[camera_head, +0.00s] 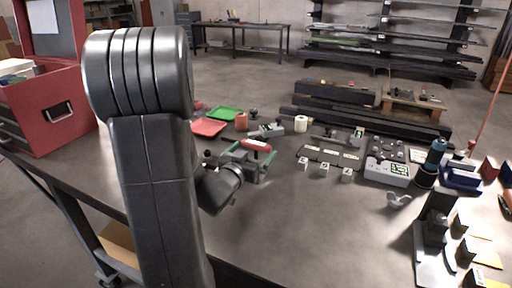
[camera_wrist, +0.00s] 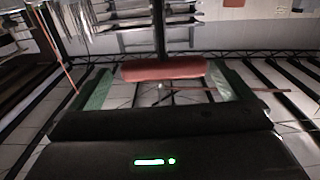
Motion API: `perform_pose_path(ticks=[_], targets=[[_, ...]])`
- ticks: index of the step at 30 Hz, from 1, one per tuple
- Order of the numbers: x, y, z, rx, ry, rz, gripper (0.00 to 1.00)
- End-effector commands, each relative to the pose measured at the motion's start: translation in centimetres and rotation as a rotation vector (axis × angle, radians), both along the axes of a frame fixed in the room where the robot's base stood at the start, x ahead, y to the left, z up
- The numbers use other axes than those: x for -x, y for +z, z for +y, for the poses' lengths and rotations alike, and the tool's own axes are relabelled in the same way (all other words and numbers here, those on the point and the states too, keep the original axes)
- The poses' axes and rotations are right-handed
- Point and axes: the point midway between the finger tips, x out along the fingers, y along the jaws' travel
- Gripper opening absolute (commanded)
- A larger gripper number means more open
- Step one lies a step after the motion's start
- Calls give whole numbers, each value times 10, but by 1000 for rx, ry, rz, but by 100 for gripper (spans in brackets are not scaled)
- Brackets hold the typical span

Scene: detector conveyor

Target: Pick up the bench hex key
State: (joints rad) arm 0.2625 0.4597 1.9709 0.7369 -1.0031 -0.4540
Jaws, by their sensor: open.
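A red bar-shaped handle (camera_head: 257,146) shows at my gripper in the head view; it looks like the handle of the hex key. In the wrist view the same red handle (camera_wrist: 163,71) lies crosswise ahead of my fingers, with a dark shaft (camera_wrist: 159,28) running from its middle. My gripper (camera_head: 252,158) has green finger pads and is open. In the wrist view its two fingers (camera_wrist: 165,88) stand wide apart, with the handle spanning most of the gap. Small gaps show at the handle's ends, and I cannot tell whether it touches a finger.
A red toolbox (camera_head: 45,115) stands at the left. Red (camera_head: 209,127) and green (camera_head: 225,112) trays lie behind my gripper. Small blocks (camera_head: 324,169), a grey device (camera_head: 387,172) and a dark upright stand (camera_head: 436,225) sit to the right. The bench (camera_head: 320,225) is clear at front centre.

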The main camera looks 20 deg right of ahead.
Motion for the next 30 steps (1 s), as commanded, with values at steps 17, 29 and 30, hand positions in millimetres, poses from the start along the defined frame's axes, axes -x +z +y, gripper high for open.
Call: perform_pose_path(ticks=[17,29,30], targets=[[-37,-2,-39,0,1,0,100],[-37,-2,-39,1,1,-1,65],[-37,-2,-39,1,1,-1,65]])
